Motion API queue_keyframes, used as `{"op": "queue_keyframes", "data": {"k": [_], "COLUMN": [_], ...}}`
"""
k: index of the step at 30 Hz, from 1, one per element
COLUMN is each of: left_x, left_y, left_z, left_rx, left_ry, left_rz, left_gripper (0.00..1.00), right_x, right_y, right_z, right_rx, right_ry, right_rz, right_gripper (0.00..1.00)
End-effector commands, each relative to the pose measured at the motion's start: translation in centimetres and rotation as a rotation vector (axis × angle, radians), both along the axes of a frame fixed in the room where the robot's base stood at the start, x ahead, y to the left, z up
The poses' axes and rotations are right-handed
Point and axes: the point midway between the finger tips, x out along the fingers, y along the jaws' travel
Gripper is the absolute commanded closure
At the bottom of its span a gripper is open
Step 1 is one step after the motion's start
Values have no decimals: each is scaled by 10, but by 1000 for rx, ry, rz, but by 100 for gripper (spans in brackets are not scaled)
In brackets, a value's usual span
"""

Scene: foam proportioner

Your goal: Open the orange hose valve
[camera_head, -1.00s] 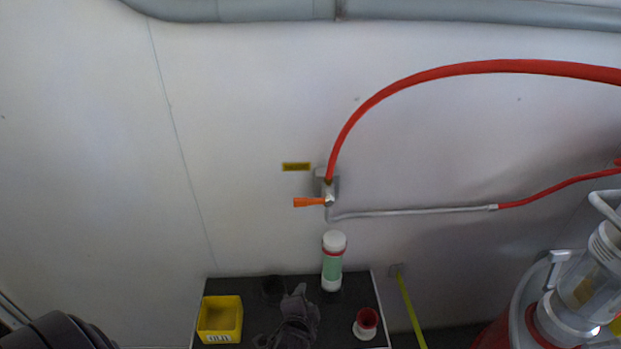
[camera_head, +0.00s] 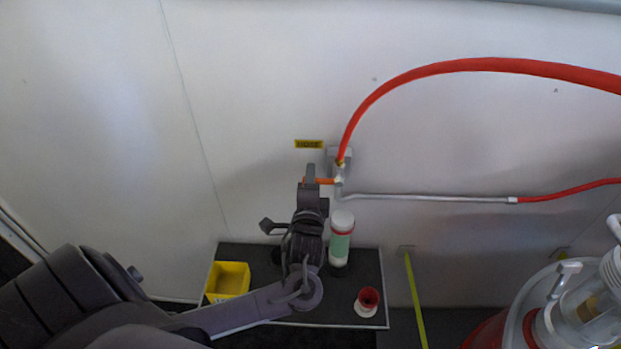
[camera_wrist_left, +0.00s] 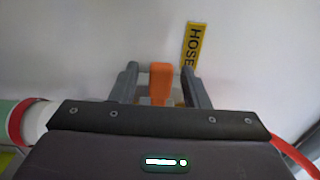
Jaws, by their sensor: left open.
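The orange valve handle (camera_head: 322,181) points left from the grey valve body (camera_head: 341,172) on the white wall, below the end of the red hose. My left gripper (camera_head: 311,176) is raised at the handle and covers part of it in the head view. In the left wrist view the orange handle (camera_wrist_left: 160,82) stands between the two open fingers of my left gripper (camera_wrist_left: 159,85), with small gaps showing on both sides. The valve body is mostly hidden in the wrist view. My right gripper is not in view.
A yellow HOSE label (camera_head: 309,144) is on the wall above the handle. A dark shelf (camera_head: 320,316) below holds a yellow bin (camera_head: 228,280), a white-green bottle (camera_head: 341,238) and a red-white cup (camera_head: 368,301). A metal vessel (camera_head: 560,310) stands at the right.

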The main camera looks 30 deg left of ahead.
Motion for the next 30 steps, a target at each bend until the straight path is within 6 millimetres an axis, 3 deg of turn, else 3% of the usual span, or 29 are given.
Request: {"op": "queue_keyframes", "data": {"k": [9, 18, 30], "left_x": [3, 2, 8], "left_y": [2, 2, 3], "left_z": [-1, -1, -4], "left_rx": [-1, -2, -16], "left_ry": [0, 1, -9], "left_rz": [0, 0, 2], "left_gripper": [60, 99, 100], "right_x": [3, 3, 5], "right_y": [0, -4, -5], "right_z": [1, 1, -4], "right_rx": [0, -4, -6], "right_ry": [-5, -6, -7], "right_rz": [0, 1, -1], "right_gripper": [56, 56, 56]}}
